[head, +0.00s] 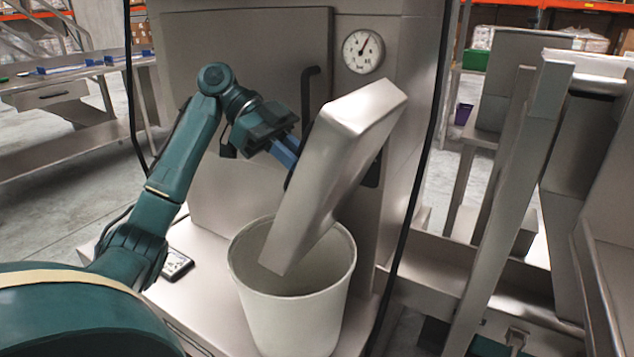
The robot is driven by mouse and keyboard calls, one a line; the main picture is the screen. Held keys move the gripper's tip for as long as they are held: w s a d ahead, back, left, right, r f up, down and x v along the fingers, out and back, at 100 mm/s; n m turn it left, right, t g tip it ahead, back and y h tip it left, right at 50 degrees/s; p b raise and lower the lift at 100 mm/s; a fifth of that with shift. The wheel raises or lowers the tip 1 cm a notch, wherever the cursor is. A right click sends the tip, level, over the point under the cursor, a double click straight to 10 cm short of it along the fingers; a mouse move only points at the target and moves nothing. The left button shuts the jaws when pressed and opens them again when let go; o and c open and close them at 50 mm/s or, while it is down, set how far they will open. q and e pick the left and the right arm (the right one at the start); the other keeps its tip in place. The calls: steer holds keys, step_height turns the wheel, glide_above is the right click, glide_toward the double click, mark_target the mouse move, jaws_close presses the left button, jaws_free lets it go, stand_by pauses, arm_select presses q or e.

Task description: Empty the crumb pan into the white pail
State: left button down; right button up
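The crumb pan (338,165) is a grey metal pan, tilted steeply with its lower end inside the mouth of the white pail (290,318). Its underside faces me, so its inside is hidden. The pail stands upright on a metal ledge, and I see no crumbs in the part of it that shows. My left gripper (287,153) reaches in from the left, its blue fingers at the far left edge of the pan. The fingertips are hidden behind the pan, so I cannot see the grip itself. My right gripper is not in view.
A round dial gauge (363,51) sits on the metal machine behind the pan. A small dark device (176,264) lies on the ledge left of the pail. Steel frames and chutes crowd the right side. A steel bench (60,92) stands at the far left.

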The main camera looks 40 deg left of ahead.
arm_select(q)
steer(key=a+h+b, duration=0.2)
steer(key=a+h, duration=0.3)
steer(key=a, duration=0.2)
steer(key=shift+s+t, duration=0.3)
steer(key=shift+s, duration=0.1)
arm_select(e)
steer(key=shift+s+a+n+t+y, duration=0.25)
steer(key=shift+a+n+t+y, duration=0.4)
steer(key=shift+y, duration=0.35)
arm_select(q)
steer(key=shift+w+d, duration=0.1)
steer(key=shift+d, duration=0.05)
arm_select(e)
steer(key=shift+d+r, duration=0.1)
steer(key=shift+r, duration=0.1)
